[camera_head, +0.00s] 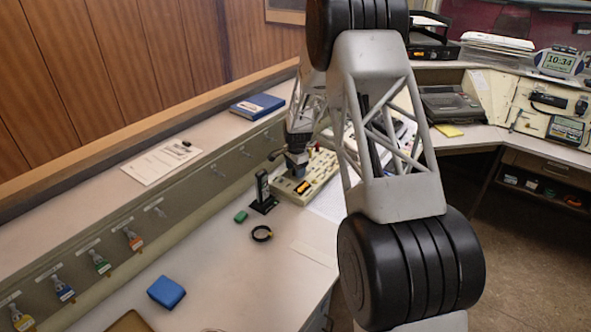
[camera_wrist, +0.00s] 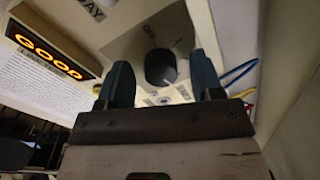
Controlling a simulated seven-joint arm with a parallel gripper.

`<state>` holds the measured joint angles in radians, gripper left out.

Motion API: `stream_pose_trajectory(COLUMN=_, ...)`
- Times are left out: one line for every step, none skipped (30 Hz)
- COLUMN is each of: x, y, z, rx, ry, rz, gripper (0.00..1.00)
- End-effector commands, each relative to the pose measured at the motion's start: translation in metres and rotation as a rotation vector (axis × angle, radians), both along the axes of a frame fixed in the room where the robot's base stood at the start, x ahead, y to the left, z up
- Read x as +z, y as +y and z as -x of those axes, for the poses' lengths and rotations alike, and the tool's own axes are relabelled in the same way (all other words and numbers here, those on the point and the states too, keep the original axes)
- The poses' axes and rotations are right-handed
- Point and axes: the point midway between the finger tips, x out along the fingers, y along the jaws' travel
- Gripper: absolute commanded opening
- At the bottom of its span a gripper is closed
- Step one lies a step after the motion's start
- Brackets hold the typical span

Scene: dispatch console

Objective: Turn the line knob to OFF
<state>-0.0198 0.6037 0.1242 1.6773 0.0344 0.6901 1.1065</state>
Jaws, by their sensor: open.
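The beige console (camera_head: 322,172) sits on the desk in the middle of the head view, its orange display (camera_head: 304,187) showing at the front. My gripper (camera_wrist: 163,80) is open, with one dark blue finger on each side of the knob's line. I see no clear contact with the knob. The head view shows my gripper (camera_head: 297,166) low over the console's back left part; the knob is not distinguishable there.
A black handset in a stand (camera_head: 262,190), a green block (camera_head: 240,216) and a black ring (camera_head: 262,233) lie left of the console. A blue block (camera_head: 166,292) is nearer. Tagged keys (camera_head: 133,240) hang along the ledge. A blue binder (camera_head: 257,106) lies behind.

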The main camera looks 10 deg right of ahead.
Motion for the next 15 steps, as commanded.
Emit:
stream_pose_trajectory(x=0.0001, y=0.0000, z=0.0000, rx=0.000, ry=0.000, rz=0.000, gripper=0.60)
stream_pose_trajectory(x=0.0002, y=0.0000, z=0.0000, rx=0.000, ry=0.000, rz=0.000, gripper=0.60)
stream_pose_trajectory(x=0.0002, y=0.0000, z=0.0000, rx=0.000, ry=0.000, rz=0.000, gripper=0.60)
stream_pose_trajectory(x=0.0002, y=0.0000, z=0.0000, rx=0.000, ry=0.000, rz=0.000, gripper=0.60)
stream_pose_trajectory(x=0.0002, y=0.0000, z=0.0000, rx=0.000, ry=0.000, rz=0.000, gripper=0.60)
stream_pose_trajectory(x=0.0002, y=0.0000, z=0.0000, rx=0.000, ry=0.000, rz=0.000, gripper=0.54)
stream_pose_trajectory(x=0.0002, y=0.0000, z=0.0000, rx=0.000, ry=0.000, rz=0.000, gripper=0.49)
stream_pose_trajectory(x=0.0002, y=0.0000, z=0.0000, rx=0.000, ry=0.000, rz=0.000, gripper=0.45)
stream_pose_trajectory(x=0.0003, y=0.0000, z=-0.0001, rx=0.000, ry=0.000, rz=0.000, gripper=0.39)
stream_pose_trajectory(x=0.0003, y=0.0000, z=-0.0001, rx=0.000, ry=0.000, rz=0.000, gripper=0.34)
stream_pose_trajectory(x=0.0003, y=0.0000, z=-0.0001, rx=0.000, ry=0.000, rz=0.000, gripper=0.30)
stream_pose_trajectory(x=0.0003, y=0.0000, z=0.0000, rx=0.000, ry=0.000, rz=0.000, gripper=0.23)
stream_pose_trajectory(x=0.0003, y=0.0000, z=0.0000, rx=0.000, ry=0.000, rz=0.000, gripper=0.19)
stream_pose_trajectory(x=0.0003, y=0.0000, z=0.0000, rx=0.000, ry=0.000, rz=0.000, gripper=0.14)
stream_pose_trajectory(x=0.0003, y=0.0000, z=-0.0001, rx=0.000, ry=0.000, rz=0.000, gripper=0.11)
